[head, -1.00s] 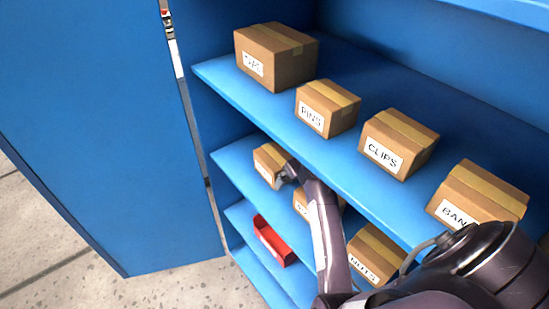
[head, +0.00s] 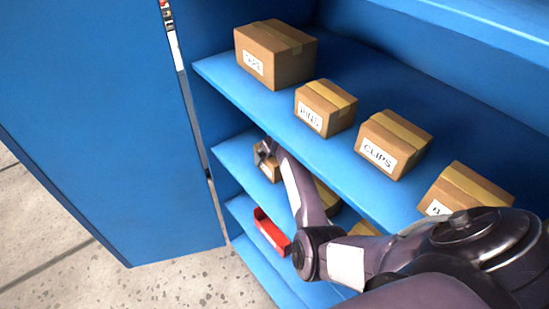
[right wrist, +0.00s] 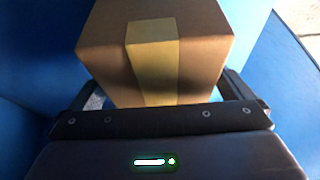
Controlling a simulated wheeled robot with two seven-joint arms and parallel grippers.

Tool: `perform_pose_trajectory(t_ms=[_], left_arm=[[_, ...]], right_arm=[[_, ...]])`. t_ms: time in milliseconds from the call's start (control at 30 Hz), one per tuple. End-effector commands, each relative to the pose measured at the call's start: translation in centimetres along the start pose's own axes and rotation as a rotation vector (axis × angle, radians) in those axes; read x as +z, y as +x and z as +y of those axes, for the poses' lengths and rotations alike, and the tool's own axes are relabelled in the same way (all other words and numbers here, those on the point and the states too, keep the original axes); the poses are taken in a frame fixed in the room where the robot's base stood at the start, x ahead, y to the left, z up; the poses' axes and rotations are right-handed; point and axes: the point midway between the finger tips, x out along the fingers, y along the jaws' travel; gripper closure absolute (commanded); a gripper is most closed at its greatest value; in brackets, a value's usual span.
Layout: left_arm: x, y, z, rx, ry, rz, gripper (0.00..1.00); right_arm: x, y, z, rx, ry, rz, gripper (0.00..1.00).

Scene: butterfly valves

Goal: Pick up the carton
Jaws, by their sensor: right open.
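A small brown carton (head: 268,167) with yellow tape and a white label stands on the second shelf at its left end, partly hidden by my right gripper. In the right wrist view the carton (right wrist: 155,50) fills the upper middle. My right gripper (head: 265,153) is at this carton. Its fingers (right wrist: 160,95) are open, one on each side of the carton, and their tips are hard to make out. My left gripper is in neither view.
The top shelf (head: 225,85) holds cartons labelled TAPE (head: 275,52), PINS (head: 325,107), CLIPS (head: 393,143) and another (head: 470,190). A red bin (head: 270,232) is on a lower shelf. A blue cabinet door (head: 100,130) stands open at left. My arm covers other cartons.

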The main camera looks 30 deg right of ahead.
Motion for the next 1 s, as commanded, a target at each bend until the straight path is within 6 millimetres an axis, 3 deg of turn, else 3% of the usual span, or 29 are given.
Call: perform_pose_trajectory(t_ms=[1000], left_arm=[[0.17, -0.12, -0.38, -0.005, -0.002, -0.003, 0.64]], right_arm=[[0.15, 0.99, -0.03, 0.0, 0.0, 0.002, 0.0]])
